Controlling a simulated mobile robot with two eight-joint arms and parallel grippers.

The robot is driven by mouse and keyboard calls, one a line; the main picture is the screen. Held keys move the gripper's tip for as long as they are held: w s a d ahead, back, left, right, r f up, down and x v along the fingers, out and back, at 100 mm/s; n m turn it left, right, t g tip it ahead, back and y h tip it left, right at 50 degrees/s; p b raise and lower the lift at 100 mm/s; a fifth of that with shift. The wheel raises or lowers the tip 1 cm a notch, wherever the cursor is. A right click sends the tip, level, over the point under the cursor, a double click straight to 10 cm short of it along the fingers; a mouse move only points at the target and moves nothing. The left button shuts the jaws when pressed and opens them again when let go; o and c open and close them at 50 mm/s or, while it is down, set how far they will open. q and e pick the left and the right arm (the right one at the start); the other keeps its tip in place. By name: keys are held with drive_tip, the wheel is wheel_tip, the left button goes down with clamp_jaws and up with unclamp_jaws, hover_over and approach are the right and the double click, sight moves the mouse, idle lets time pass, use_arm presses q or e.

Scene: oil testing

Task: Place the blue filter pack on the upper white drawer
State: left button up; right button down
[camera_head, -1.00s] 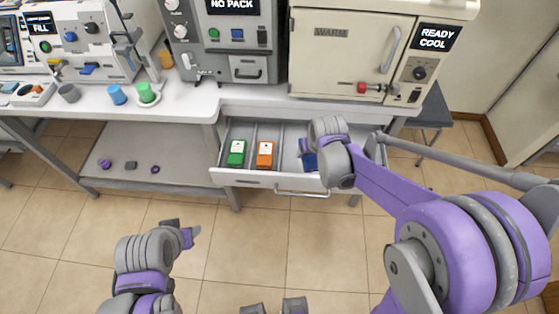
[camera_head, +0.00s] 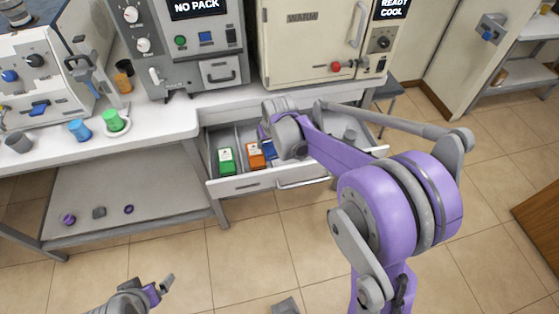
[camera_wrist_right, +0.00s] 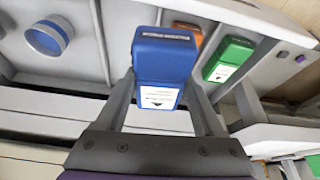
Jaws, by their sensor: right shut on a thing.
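The blue filter pack (camera_wrist_right: 165,60) is held upright between the fingers of my right gripper (camera_wrist_right: 160,88) in the right wrist view. In the head view only a sliver of the blue pack (camera_head: 270,150) shows beside my right wrist, which hides the rest. It appears over the open white drawer (camera_head: 235,187), close to the orange pack (camera_head: 255,156); I cannot tell whether it touches the drawer floor. The green pack (camera_head: 226,160) stands at the drawer's left end. My left gripper (camera_head: 160,288) is low at the bottom left, away from the drawer; its opening is unclear.
A round container with a blue band (camera_wrist_right: 47,37) sits in another drawer compartment. The machine reading NO PACK (camera_head: 190,45) and the warm oven (camera_head: 310,40) stand on the bench above. Green and blue cups stand on the bench at left. A lower shelf (camera_head: 130,190) holds small parts.

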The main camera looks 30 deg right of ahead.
drive_tip(key=shift+m, duration=0.7)
drive_tip(key=w+d+f+b, duration=0.1)
drive_tip(key=d+f, duration=0.1)
drive_tip(key=w+d+f+b, duration=0.1)
drive_tip(key=d+f, duration=0.1)
drive_tip(key=w+d+f+b, duration=0.1)
drive_tip(key=d+f, duration=0.1)
drive_tip(key=d, duration=0.1)
drive_tip(key=shift+f, duration=2.5)
use_arm(q)
drive_tip(key=f, duration=0.5)
drive_tip(key=shift+s+a, duration=0.35)
drive_tip(key=shift+s, duration=0.05)
use_arm(e)
drive_tip(key=shift+f+b, duration=0.15)
drive_tip(key=shift+b, duration=0.25)
use_arm(q)
drive_tip(key=shift+f, duration=0.15)
use_arm(e)
drive_tip(key=shift+c, duration=1.4)
unclamp_jaws()
drive_tip(key=shift+h, duration=0.3)
